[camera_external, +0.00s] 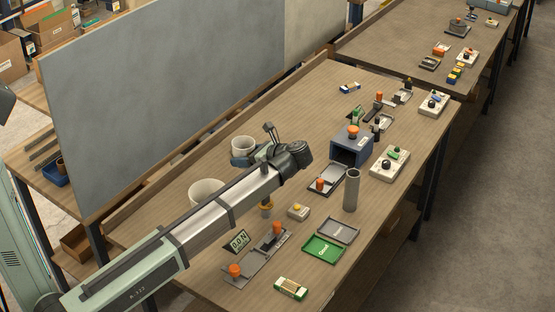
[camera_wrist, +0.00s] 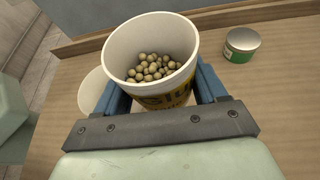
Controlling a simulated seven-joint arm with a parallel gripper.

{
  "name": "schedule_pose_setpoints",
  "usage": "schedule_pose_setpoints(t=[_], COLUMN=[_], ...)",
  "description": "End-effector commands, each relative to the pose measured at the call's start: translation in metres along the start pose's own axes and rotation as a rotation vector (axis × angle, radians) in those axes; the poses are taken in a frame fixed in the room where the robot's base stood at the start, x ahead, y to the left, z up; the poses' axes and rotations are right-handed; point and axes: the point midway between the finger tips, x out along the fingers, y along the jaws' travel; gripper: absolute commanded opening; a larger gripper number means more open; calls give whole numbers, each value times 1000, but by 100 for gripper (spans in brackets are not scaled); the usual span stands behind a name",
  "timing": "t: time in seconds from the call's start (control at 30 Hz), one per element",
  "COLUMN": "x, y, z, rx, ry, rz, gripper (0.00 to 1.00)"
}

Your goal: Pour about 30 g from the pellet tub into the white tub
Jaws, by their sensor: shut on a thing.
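The pellet tub (camera_wrist: 150,95) is a white tub with a yellow label, partly filled with round tan pellets (camera_wrist: 152,67). My gripper (camera_wrist: 163,92) is shut on it, with one blue finger on each side. In the external view the held tub (camera_external: 242,144) shows beyond my arm, with the gripper's blue fingers around its lower part. It looks about upright. The white tub (camera_external: 205,189) stands on the table nearer the camera, its lower part hidden by my arm. In the wrist view a pale tub (camera_wrist: 91,88) shows behind the left finger, mostly hidden. I cannot see its contents.
A green-labelled tin (camera_wrist: 242,43) stands right of the held tub in the wrist view. A small display (camera_external: 238,240) reads "0.0 N". A grey board (camera_external: 160,90) rises behind the table's back edge. A tall cylinder (camera_external: 352,190), trays and a blue box (camera_external: 351,147) stand farther right.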

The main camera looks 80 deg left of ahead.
Motion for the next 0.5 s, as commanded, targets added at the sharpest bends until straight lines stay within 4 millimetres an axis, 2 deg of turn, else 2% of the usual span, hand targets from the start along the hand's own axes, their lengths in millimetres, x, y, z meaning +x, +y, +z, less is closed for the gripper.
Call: schedule_pose_setpoints(t=[0.03, 0.27, 0.5], x=[12, 53, 68], y=[-6, -17, -15], z=[5, 23, -19], rx=[-12, -57, -54], ry=[-1, -5, -6], rz=[28, 124, 122], gripper=[38, 38, 38])
